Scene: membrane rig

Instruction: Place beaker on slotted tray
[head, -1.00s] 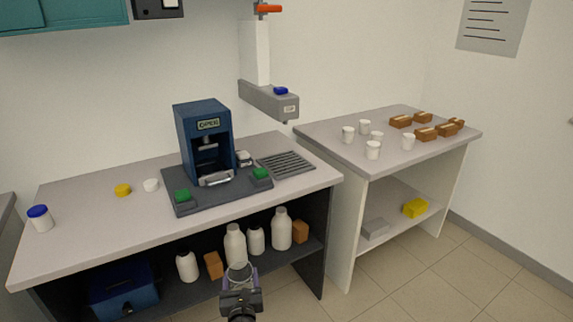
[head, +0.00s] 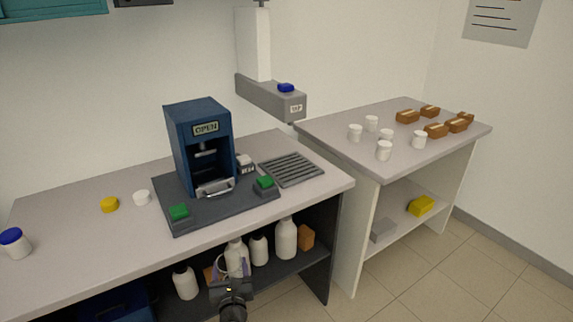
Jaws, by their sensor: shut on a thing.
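The slotted tray (head: 291,169) is a dark grey grille lying flat on the near counter, to the right of the blue press, with nothing on it. My gripper (head: 231,277) is at the bottom middle of the head view, in front of the counter's lower shelf and below the worktop in the picture. It is shut on the clear beaker (head: 232,262), which looks upright. The beaker is hard to make out against the white bottles behind it. My gripper and the beaker are apart from the tray, lower and to its left.
A blue press (head: 201,150) marked OPEN stands on a dark base with green buttons (head: 178,212). A grey arm with a tap (head: 272,97) overhangs behind the tray. A yellow cap (head: 109,205) and white cap (head: 142,197) lie left. White cups (head: 384,150) stand on the right table.

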